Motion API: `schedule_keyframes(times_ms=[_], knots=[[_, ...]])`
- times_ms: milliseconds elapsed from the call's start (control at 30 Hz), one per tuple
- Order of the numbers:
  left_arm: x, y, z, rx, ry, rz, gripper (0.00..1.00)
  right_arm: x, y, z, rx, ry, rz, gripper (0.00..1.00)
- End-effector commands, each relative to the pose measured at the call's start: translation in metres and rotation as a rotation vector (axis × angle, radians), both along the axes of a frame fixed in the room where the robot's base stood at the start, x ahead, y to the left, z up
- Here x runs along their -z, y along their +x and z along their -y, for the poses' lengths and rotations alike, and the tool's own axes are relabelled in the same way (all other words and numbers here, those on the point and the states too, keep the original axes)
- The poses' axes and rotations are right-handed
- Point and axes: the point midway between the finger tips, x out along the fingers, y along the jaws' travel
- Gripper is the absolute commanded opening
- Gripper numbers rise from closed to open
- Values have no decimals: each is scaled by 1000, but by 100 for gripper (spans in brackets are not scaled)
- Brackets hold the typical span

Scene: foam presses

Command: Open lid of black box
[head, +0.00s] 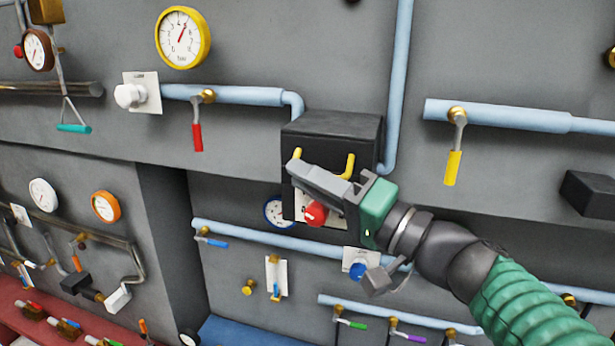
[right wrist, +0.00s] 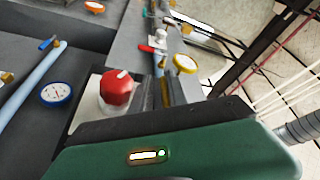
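The black box (head: 345,129) is fixed to the grey wall at the middle of the head view. A yellow handle shows on its front, with one leg (head: 348,167) and another (head: 297,153) visible; the middle is hidden behind my gripper. My right gripper (head: 297,172) lies across the front of the box, its fingertips near the handle's left leg. I cannot tell whether the fingers touch the handle or how far apart they are. The red knob (head: 316,213) on a white plate is just below the gripper; it also shows in the right wrist view (right wrist: 117,92). My left gripper is out of view.
Blue pipes (head: 398,85) run beside the box. A red-handled valve (head: 197,136) and yellow gauge (head: 183,38) are to its left. A yellow-handled valve (head: 453,167) is to its right. A blue-rimmed gauge (head: 277,212) and blue knob (head: 357,270) are below.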

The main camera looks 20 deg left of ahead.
Motion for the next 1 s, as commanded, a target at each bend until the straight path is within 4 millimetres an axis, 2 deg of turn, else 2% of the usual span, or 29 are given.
schedule_keyframes(times_ms=[33,100,1000], knots=[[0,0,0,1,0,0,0,1,0,3,2,-1,-2,8],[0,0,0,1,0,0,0,0,0,7,3,2,-2,0],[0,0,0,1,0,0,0,0,4,6,11,1,-2,0]])
